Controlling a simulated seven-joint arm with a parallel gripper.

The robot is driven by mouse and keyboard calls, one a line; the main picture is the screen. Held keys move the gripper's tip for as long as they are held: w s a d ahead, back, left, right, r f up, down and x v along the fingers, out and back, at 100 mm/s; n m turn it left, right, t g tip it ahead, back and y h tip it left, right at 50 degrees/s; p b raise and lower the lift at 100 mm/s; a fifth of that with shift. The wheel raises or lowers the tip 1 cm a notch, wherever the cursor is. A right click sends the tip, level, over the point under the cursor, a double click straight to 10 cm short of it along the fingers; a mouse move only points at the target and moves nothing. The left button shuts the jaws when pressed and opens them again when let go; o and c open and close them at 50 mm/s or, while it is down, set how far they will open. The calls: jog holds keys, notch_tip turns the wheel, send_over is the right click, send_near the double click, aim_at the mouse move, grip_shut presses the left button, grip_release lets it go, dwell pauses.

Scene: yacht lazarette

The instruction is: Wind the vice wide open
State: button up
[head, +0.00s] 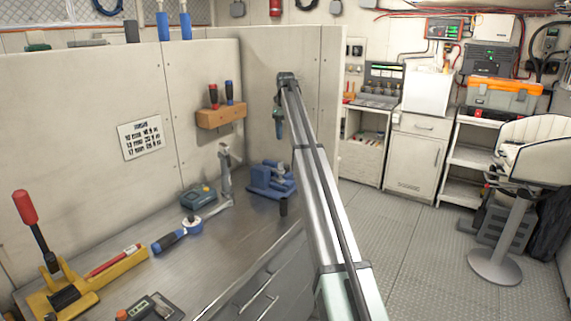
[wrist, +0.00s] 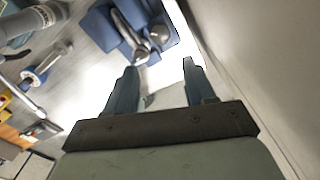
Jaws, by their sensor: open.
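The blue vice (head: 262,182) stands on the metal workbench (head: 225,235) near its far right end, by the partition. A short dark upright piece (head: 283,206) shows at its front; I cannot tell for sure that it is the handle. My gripper (head: 279,128) hangs fingers-down above the vice, clear of it. In the wrist view the vice (wrist: 103,27) lies at the top, just beyond my open, empty fingers (wrist: 158,66). Grey metal parts show on the vice there. How far apart its jaws stand is too small to tell.
A grey jointed stand (head: 225,175), a green-grey box (head: 197,196) and a blue-handled tool (head: 170,240) are left of the vice. A yellow red-handled tool (head: 70,290) is at front left. The partition wall (head: 290,60) rises close behind and beside my gripper.

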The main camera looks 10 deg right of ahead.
aim_at(286, 166)
notch_tip(286, 166, down, 14)
jog(key=shift+r, duration=0.1)
dwell(0.6)
jog(key=shift+c, duration=0.3)
jog(key=c, duration=0.7)
jog(key=shift+n, duration=0.6)
jog(key=o, duration=0.8)
jog(key=shift+c, duration=0.2)
notch_tip(286, 166, up, 14)
